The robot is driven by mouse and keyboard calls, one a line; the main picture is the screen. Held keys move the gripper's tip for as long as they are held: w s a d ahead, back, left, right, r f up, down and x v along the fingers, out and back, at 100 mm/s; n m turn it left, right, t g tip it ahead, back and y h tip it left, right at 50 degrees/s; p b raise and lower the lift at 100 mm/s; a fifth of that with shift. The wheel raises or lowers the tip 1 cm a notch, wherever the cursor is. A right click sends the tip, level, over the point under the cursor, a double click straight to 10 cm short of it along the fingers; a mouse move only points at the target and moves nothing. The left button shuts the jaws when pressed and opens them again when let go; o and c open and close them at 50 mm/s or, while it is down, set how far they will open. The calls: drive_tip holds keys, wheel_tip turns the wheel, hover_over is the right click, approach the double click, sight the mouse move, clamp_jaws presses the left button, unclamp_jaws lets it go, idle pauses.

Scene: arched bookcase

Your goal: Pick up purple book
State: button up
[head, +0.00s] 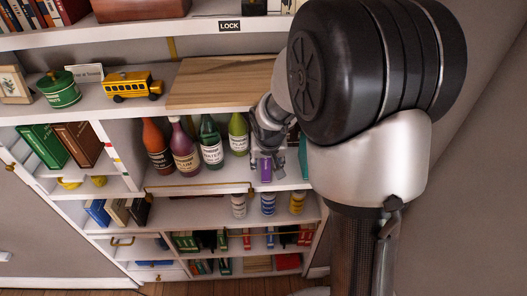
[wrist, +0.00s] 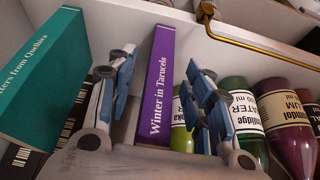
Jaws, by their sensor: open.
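The purple book (wrist: 157,85), with "Winter in Tarucelo" on its spine, stands upright in the wrist view. In the head view a small purple part of the book (head: 265,173) shows at my gripper; the rest is hidden. My gripper (wrist: 161,72) is open, with one blue-padded finger on each side of the spine. Gaps show between the pads and the book in the wrist view. In the head view my gripper (head: 266,160) is at the bottle shelf, right of the bottles.
A teal book (wrist: 45,75) stands left of my gripper. Close on the right are a green bottle (wrist: 240,105) and a plum bottle (wrist: 290,125). A brass rail (wrist: 240,38) runs along the shelf edge. A wooden board (head: 220,82) lies on the shelf above.

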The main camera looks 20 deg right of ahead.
drive_tip(key=x, duration=0.3)
drive_tip(key=shift+w+f+b, duration=0.1)
drive_tip(key=shift+f+b, duration=0.15)
drive_tip(key=shift+b, duration=0.15)
drive_tip(key=shift+a+r, duration=0.1)
drive_tip(key=shift+r, duration=0.05)
clamp_jaws()
